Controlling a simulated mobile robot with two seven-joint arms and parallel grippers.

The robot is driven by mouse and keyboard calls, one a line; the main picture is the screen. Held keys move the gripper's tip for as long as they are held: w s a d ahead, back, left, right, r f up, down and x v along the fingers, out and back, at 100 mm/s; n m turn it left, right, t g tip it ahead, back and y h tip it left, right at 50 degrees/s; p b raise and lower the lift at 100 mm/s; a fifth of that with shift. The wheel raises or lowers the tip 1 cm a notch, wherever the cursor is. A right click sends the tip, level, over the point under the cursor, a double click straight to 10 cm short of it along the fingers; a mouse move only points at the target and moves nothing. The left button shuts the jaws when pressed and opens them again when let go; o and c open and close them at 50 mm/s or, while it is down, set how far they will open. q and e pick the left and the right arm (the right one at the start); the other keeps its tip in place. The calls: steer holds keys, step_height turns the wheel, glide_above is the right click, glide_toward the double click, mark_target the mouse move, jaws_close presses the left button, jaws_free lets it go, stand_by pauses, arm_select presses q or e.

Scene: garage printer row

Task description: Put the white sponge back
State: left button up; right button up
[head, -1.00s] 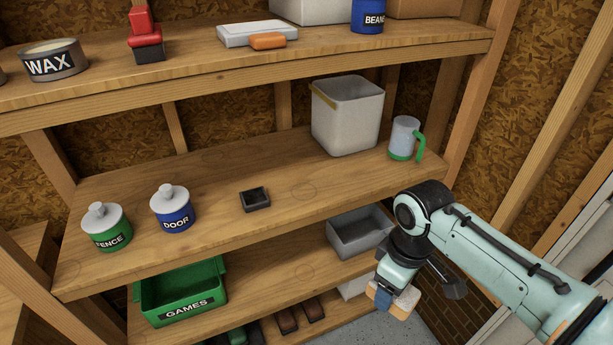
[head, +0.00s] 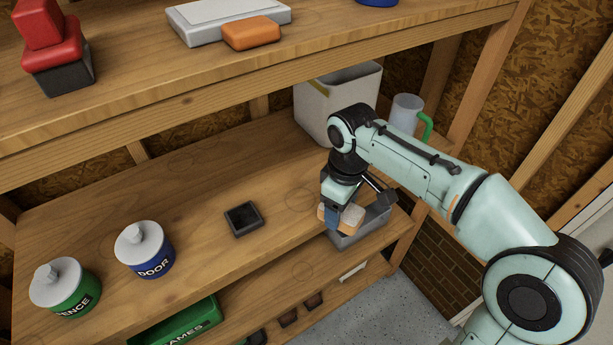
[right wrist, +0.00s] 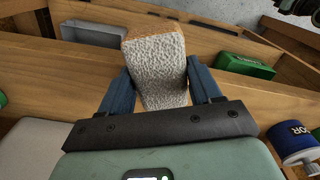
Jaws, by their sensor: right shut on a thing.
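The white sponge (head: 351,216), with a tan-orange layer on one side, is held between the blue fingers of my right gripper (head: 335,217). In the right wrist view, the sponge's rough white face (right wrist: 160,75) fills the space between the two fingers of the gripper (right wrist: 161,85). In the head view the gripper points down near the front edge of the middle shelf (head: 190,200), with the grey bin (head: 365,232) partly hidden behind it. Whether the sponge touches the shelf cannot be told. My left gripper is not in view.
On the middle shelf stand a small black tray (head: 243,218), the DOOR tin (head: 145,250), the FENCE tin (head: 66,288), a white bucket (head: 318,112) and a green-handled mug (head: 407,115). A faint ring marks bare wood (head: 300,199). The upper shelf bears an orange block (head: 252,33). Below is the green GAMES bin (head: 185,325).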

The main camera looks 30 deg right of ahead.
steer(key=w+p, duration=0.1)
steer(key=w, duration=0.3)
steer(key=w+p, duration=0.1)
steer(key=w, duration=0.3)
steer(key=w+a+p, duration=0.1)
steer(key=w, duration=0.3)
steer(key=shift+w, duration=0.2)
step_height(320, 180, down, 4)
steer(key=shift+r, duration=0.2)
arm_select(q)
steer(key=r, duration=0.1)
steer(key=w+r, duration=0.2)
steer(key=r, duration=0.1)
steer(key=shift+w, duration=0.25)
arm_select(e)
steer(key=o, duration=0.9)
steer(key=shift+o, duration=0.2)
steer(key=shift+r, duration=0.1)
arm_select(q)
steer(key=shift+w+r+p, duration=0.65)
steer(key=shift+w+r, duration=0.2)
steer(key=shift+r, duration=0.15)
arm_select(e)
step_height(320, 180, up, 8)
steer(key=shift+f, duration=0.25)
